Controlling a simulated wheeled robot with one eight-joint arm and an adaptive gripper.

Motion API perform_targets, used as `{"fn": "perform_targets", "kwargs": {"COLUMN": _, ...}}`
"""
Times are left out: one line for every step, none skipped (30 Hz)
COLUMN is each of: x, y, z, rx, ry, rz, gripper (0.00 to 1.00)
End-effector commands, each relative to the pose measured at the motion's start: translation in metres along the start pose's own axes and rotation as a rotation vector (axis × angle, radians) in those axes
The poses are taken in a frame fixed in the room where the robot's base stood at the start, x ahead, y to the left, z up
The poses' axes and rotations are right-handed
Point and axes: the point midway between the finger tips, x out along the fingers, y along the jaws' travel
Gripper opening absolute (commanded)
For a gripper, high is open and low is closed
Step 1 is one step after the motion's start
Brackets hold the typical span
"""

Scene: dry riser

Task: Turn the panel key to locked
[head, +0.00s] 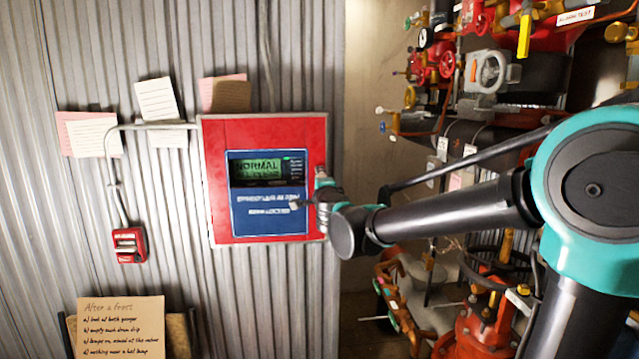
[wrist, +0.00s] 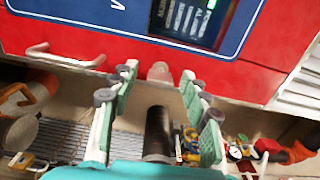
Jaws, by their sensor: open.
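The red panel (head: 222,140) hangs on the corrugated wall with a blue face and a green display (head: 257,168) reading NORMAL. My gripper (head: 318,190) is at the panel's right edge, partly in front of it. In the wrist view my gripper (wrist: 160,78) is open, its two green-padded fingers spread below the red panel (wrist: 110,50). A small pale grey piece (wrist: 159,72) lies between the fingertips at the panel's edge; it may be the panel key. I cannot tell its turn position or whether the fingers touch it. In the head view the key cannot be made out.
A pale bar handle (wrist: 65,56) projects left of the fingers. A small red wall box (head: 130,245) is at lower left. A cardboard sign (head: 121,325) stands below. Red pipes and valves (head: 440,65) crowd the right side.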

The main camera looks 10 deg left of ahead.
Motion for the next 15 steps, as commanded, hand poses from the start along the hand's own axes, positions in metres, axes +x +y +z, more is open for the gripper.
{"fn": "perform_targets", "kwargs": {"x": -0.004, "y": 0.000, "z": 0.000, "rx": 0.000, "ry": -0.001, "rz": 0.000, "gripper": 0.47}}
{"fn": "perform_targets", "kwargs": {"x": -0.006, "y": 0.000, "z": 0.000, "rx": 0.000, "ry": -0.001, "rz": 0.000, "gripper": 0.47}}
{"fn": "perform_targets", "kwargs": {"x": -0.011, "y": 0.000, "z": 0.001, "rx": 0.000, "ry": -0.002, "rz": 0.000, "gripper": 0.47}}
{"fn": "perform_targets", "kwargs": {"x": -0.015, "y": 0.000, "z": 0.001, "rx": 0.000, "ry": -0.002, "rz": 0.000, "gripper": 0.47}}
{"fn": "perform_targets", "kwargs": {"x": -0.019, "y": 0.000, "z": 0.001, "rx": 0.000, "ry": -0.003, "rz": 0.000, "gripper": 0.47}}
{"fn": "perform_targets", "kwargs": {"x": -0.026, "y": 0.000, "z": 0.001, "rx": 0.000, "ry": -0.003, "rz": 0.000, "gripper": 0.47}}
{"fn": "perform_targets", "kwargs": {"x": -0.031, "y": 0.000, "z": 0.001, "rx": 0.000, "ry": -0.002, "rz": 0.000, "gripper": 0.47}}
{"fn": "perform_targets", "kwargs": {"x": -0.037, "y": 0.000, "z": 0.001, "rx": 0.000, "ry": -0.002, "rz": 0.000, "gripper": 0.47}}
{"fn": "perform_targets", "kwargs": {"x": -0.045, "y": 0.000, "z": 0.001, "rx": 0.000, "ry": -0.002, "rz": 0.000, "gripper": 0.47}}
{"fn": "perform_targets", "kwargs": {"x": -0.051, "y": 0.001, "z": 0.001, "rx": 0.000, "ry": -0.003, "rz": 0.000, "gripper": 0.47}}
{"fn": "perform_targets", "kwargs": {"x": -0.057, "y": 0.000, "z": 0.001, "rx": 0.000, "ry": -0.004, "rz": 0.000, "gripper": 0.47}}
{"fn": "perform_targets", "kwargs": {"x": -0.064, "y": 0.000, "z": 0.001, "rx": 0.000, "ry": -0.003, "rz": 0.000, "gripper": 0.47}}
{"fn": "perform_targets", "kwargs": {"x": -0.070, "y": 0.001, "z": 0.000, "rx": 0.000, "ry": -0.002, "rz": 0.000, "gripper": 0.47}}
{"fn": "perform_targets", "kwargs": {"x": -0.075, "y": 0.001, "z": 0.001, "rx": 0.000, "ry": -0.003, "rz": 0.000, "gripper": 0.47}}
{"fn": "perform_targets", "kwargs": {"x": -0.082, "y": 0.000, "z": 0.001, "rx": 0.000, "ry": -0.004, "rz": 0.000, "gripper": 0.47}}
